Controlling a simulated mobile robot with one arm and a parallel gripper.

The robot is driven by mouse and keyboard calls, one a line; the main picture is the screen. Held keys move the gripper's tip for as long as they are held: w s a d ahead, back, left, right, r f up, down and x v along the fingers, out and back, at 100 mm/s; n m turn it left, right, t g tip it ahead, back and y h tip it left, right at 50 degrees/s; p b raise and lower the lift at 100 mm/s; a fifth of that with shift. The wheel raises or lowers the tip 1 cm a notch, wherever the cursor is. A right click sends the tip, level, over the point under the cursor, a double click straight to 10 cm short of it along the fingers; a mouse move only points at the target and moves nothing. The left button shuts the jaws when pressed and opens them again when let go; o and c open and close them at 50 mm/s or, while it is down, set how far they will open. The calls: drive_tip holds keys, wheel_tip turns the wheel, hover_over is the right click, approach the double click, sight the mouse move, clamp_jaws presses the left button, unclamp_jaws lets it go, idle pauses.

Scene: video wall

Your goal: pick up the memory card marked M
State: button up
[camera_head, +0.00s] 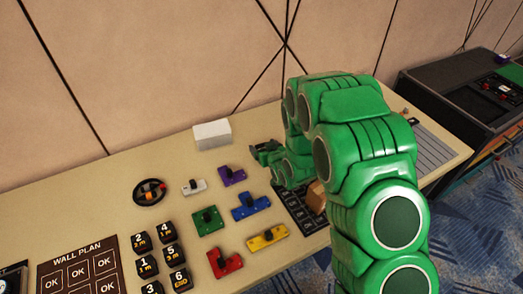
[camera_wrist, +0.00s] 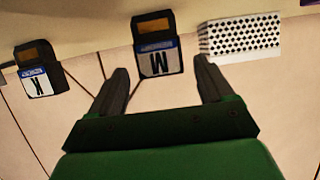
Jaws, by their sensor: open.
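The memory card marked M (camera_wrist: 157,60) is dark with a pale label and a blue band. In the wrist view it lies beyond my fingertips, between their lines, and its letter appears upside down. My gripper (camera_wrist: 160,68) is open, with one dark finger on each side of the card's line and nothing visibly held. A similar card marked K (camera_wrist: 38,84) is to the left of the M card, apart from it. In the head view my gripper (camera_head: 264,150) is over the table's back half, and I cannot make out either card there.
A white box with a dotted face (camera_wrist: 240,38) is close to the right finger in the wrist view. On the table (camera_head: 120,202), coloured pieces such as the purple one (camera_head: 232,176) and blue one (camera_head: 250,206) lie left of my arm. A white block (camera_head: 212,134) stands near the wall.

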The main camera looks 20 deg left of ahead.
sight(261, 145)
drive_tip(key=shift+x, duration=1.95)
drive_tip(key=shift+s+r, duration=0.1)
drive_tip(key=shift+s, duration=0.05)
drive_tip(key=shift+c, duration=0.2)
drive_tip(key=c, duration=1)
drive_tip(key=shift+r, duration=0.15)
